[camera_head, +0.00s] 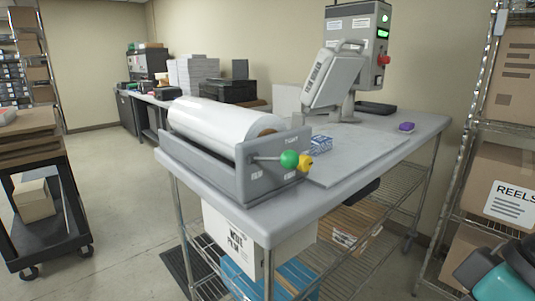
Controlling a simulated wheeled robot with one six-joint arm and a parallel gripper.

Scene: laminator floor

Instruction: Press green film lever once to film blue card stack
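The green film lever knob (289,159) sits at the end of a thin metal rod on the front end plate of the grey film roll holder (262,185). A yellow knob (305,163) is just to its right, partly overlapping it in view. The blue card stack (320,144) lies on the table just behind the holder, its lower part partly hidden. A big white film roll (215,122) rests in the holder. My gripper is not in view; only teal and dark parts, which look like my arm, show at the bottom right corner.
The grey worktable (375,150) has a clear mat right of the holder. A tilted grey machine head (333,80), a control box with a red button (383,60) and a purple object (407,127) stand behind. A shelf of boxes (510,180) flanks the right, a cart (50,235) the left.

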